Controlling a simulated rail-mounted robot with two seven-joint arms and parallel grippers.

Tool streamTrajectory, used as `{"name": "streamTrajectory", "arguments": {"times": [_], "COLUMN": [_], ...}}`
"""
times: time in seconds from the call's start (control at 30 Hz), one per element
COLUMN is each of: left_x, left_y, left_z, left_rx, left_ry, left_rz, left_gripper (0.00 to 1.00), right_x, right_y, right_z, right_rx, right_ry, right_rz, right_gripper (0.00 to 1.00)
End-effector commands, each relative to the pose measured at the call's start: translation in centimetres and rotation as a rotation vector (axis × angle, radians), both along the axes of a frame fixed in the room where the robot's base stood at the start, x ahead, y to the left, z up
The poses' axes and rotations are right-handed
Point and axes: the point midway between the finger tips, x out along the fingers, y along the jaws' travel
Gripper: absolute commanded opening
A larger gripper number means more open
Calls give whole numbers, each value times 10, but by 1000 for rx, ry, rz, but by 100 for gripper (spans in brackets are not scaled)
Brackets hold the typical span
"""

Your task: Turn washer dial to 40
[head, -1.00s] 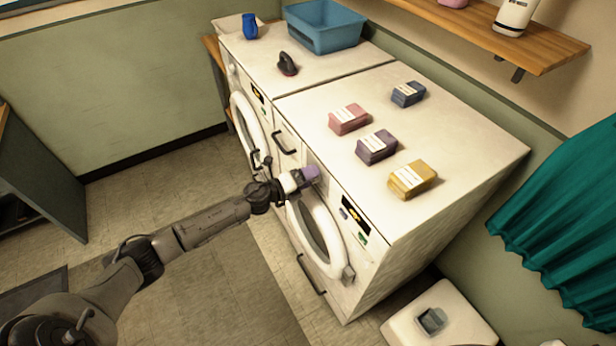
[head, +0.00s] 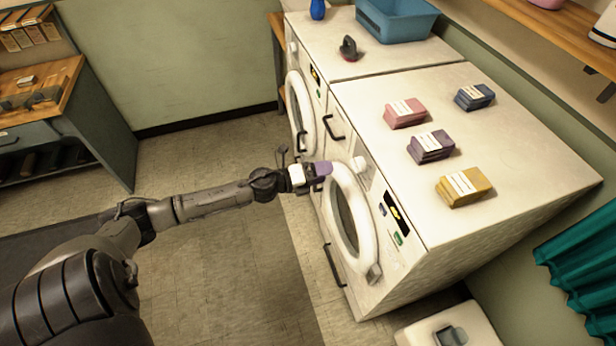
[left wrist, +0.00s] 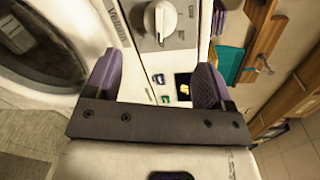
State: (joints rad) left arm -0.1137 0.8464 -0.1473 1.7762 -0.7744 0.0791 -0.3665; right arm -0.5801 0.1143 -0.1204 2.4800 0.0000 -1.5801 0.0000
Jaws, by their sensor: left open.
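The dial (head: 360,163) is a white round knob on the front panel of the nearer white machine (head: 400,255). In the left wrist view the dial (left wrist: 165,18) shows larger, with a ridged grip, beyond the fingertips. The number it points to cannot be read. My left gripper (head: 323,170) has purple fingers and is just left of the dial in the head view, in front of the machine and apart from the dial. In the left wrist view the left gripper (left wrist: 157,78) is open with nothing between its fingers. My right gripper is out of view.
The nearer machine's round door (head: 352,215) is below the gripper. Its dark display (head: 396,213) is right of the dial. A second machine (head: 312,95) stands beyond. Several coloured packs, such as the yellow one (head: 464,186), lie on top. The floor (head: 215,260) in front is clear.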

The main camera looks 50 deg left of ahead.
Motion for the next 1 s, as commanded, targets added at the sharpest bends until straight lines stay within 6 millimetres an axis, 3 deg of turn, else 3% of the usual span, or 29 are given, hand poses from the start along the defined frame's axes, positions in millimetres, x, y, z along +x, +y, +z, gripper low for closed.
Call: {"name": "streamTrajectory", "arguments": {"times": [0.1,0.4,1.0], "left_x": [-15,-35,-38], "left_y": [4,12,13], "left_z": [0,3,4], "left_rx": [2,1,1], "left_ry": [3,1,-1], "left_rz": [-2,-1,-1], "left_gripper": [76,76,76], "right_x": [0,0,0], "right_y": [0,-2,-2], "right_z": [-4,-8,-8], "right_rx": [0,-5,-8], "right_ry": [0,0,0], "right_rz": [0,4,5], "right_gripper": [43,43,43]}}
